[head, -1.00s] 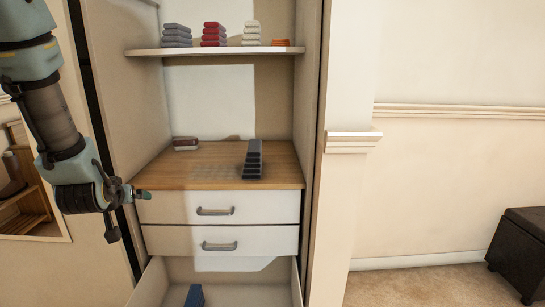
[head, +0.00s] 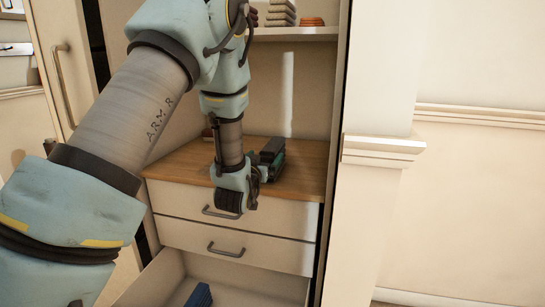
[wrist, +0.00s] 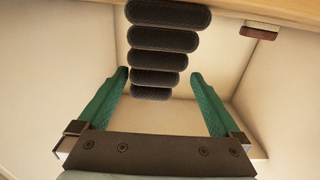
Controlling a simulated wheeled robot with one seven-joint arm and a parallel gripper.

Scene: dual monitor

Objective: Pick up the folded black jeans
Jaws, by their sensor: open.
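The folded black jeans are a dark stack (head: 271,149) on the wooden counter, partly hidden by my arm in the head view. In the wrist view the stack (wrist: 163,41) shows as several dark folded layers, with the counter at the top of the picture. My gripper (wrist: 160,73) is open and empty, its two green fingers pointing at the stack. The fingertips appear on either side of the end layers in the picture. I cannot tell whether they reach around them. In the head view my gripper (head: 268,172) is low beside the stack, mostly hidden by my wrist.
The counter (head: 305,172) has bare wood right of the stack. A shelf (head: 295,33) above holds pale and orange folded items. Two drawers below are shut; an open lower drawer (head: 160,275) holds a blue item (head: 199,296). A small brown item (wrist: 260,31) lies near the stack.

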